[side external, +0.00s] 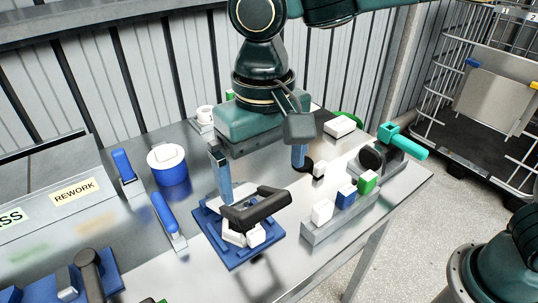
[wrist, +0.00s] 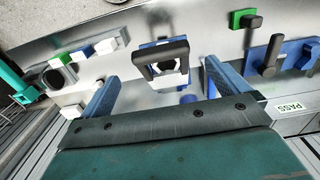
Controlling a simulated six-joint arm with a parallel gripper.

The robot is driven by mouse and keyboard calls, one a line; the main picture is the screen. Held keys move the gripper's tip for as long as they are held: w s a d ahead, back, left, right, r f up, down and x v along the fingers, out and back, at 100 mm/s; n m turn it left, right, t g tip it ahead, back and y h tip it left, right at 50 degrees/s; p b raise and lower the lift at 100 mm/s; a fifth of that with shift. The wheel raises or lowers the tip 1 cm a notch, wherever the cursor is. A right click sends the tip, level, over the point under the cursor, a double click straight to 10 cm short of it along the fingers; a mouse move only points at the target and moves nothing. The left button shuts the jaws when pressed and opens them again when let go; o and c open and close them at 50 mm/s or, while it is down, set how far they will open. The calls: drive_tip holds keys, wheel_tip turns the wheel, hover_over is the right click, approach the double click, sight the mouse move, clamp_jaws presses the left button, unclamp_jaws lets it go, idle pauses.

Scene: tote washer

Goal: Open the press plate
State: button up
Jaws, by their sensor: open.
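The press fixture sits on the metal table in the side external view, with a blue base (side external: 213,228), a pale plate, white parts and a black U-shaped handle (side external: 256,211). The handle seems to lie low over the white parts. In the wrist view the black handle (wrist: 161,50) is ahead, roughly centred between my fingers. My gripper (side external: 261,182) is open, its two blue fingers spread wide above and behind the fixture. In the wrist view my gripper (wrist: 162,75) is empty, and no contact with the handle shows.
A grey rail (side external: 327,226) with white, blue and green blocks stands right of the fixture. A teal-handled device (side external: 404,143) is farther right. A white-and-blue round container (side external: 168,166) and a blue-handled tool (side external: 167,217) are to the left. A wire cage (side external: 480,90) stands beyond the table.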

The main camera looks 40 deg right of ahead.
sight(265, 202)
drive_tip(key=shift+f, duration=3.2)
drive_tip(key=c, duration=1.1)
drive_tip(key=shift+w+r, duration=0.55)
drive_tip(key=shift+r, duration=0.1)
drive_tip(key=shift+c, duration=0.2)
drive_tip(key=w+r, duration=0.3)
drive_tip(key=w, duration=0.7)
drive_tip(key=w+r, duration=0.3)
drive_tip(key=w, duration=0.8)
drive_tip(key=shift+w, duration=0.7)
